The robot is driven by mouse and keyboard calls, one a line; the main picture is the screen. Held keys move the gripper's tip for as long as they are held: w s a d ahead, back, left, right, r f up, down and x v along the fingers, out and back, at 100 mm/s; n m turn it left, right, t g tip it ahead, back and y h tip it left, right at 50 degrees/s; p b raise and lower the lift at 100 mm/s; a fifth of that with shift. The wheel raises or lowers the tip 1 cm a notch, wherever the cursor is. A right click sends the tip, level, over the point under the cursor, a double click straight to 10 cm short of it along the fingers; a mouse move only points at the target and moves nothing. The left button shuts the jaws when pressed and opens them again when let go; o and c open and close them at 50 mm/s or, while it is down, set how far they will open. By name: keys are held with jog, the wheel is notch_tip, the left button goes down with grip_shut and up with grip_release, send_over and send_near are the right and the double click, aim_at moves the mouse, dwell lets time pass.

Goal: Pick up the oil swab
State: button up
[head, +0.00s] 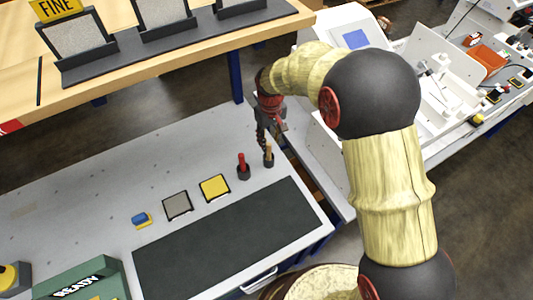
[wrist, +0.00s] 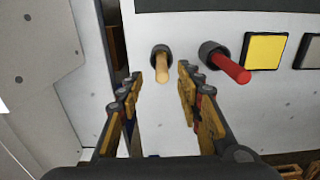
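Two handled sticks stand in small dark round holders on the grey bench top: one with a tan wooden handle (head: 268,150) and one with a red handle (head: 242,160). No label shows which is the oil swab. In the wrist view the tan handle (wrist: 161,65) lies between the fingers, and the red handle (wrist: 231,68) is to the right, outside them. My gripper (head: 263,138) is at the tan stick, fingers pointing down. In the wrist view my gripper (wrist: 159,80) is open, with a gap on both sides of the tan handle. The exact height between them is unclear.
A yellow pad (head: 215,187), a grey pad (head: 177,205) and a blue-and-yellow block (head: 141,220) lie left of the sticks. A dark mat (head: 230,243) covers the front. A wooden shelf (head: 160,61) with framed panels stands behind. White machinery (head: 440,90) is at the right.

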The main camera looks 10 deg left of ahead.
aim_at(269, 149)
jog(key=f+b, duration=0.1)
jog(key=f, duration=0.5)
jog(key=shift+a+f, duration=0.1)
jog(key=shift+a, duration=0.1)
jog(key=shift+c, duration=1.2)
grip_shut()
